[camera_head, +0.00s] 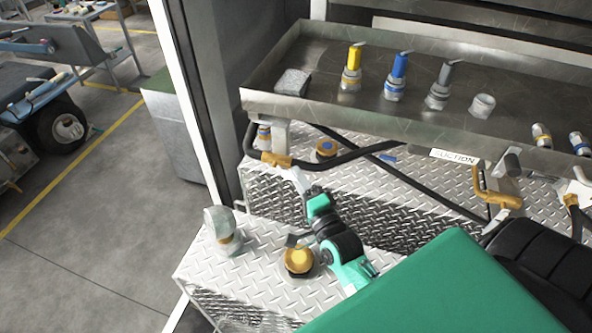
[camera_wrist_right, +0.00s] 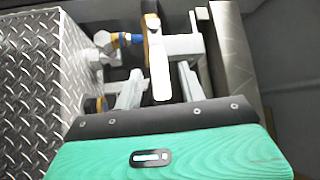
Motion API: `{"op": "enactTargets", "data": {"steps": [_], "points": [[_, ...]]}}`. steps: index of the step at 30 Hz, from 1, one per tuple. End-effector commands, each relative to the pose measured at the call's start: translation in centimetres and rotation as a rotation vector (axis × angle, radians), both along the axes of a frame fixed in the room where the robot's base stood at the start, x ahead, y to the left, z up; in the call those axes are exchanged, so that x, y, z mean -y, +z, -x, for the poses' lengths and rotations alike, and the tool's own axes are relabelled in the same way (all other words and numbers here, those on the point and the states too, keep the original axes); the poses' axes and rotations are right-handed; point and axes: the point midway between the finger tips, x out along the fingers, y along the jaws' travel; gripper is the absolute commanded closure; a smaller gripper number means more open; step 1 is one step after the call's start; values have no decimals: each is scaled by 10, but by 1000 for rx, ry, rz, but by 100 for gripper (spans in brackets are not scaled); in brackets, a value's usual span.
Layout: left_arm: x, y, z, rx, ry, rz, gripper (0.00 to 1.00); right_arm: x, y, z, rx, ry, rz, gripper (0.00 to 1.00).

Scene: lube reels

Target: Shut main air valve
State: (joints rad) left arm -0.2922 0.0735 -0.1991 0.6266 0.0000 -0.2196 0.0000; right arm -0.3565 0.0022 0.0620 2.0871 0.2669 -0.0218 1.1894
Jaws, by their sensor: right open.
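A brass valve (camera_head: 277,160) sits on a black hose below the left end of the metal tray. Its brass body (camera_wrist_right: 152,24) shows at the top of the right wrist view, with a pale flat lever (camera_wrist_right: 160,72) pointing towards my gripper. My right gripper (camera_head: 303,182) is close to the valve, at the left end of the tread-plate box. In the right wrist view its fingers (camera_wrist_right: 159,84) are open, one on each side of the lever, with gaps visible. Whether a fingertip touches the lever, I cannot tell. My left gripper is not in view.
The metal tray (camera_head: 262,101) overhangs the valve and holds several coloured nozzles. A tread-plate step (camera_head: 262,250) with a brass-topped cap (camera_head: 298,261) and a grey fitting (camera_head: 222,232) lies below my arm. Another brass valve (camera_head: 497,190) is at right. Open floor lies left.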

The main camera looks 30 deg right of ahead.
Motion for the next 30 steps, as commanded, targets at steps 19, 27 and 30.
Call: {"op": "enactTargets", "data": {"steps": [19,27,30], "points": [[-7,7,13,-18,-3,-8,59,1,2,-21,-1,0,1,73],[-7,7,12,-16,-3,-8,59,1,2,-21,-1,0,1,100],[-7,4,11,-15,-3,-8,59,1,0,-21,4,0,-5,100]]}}
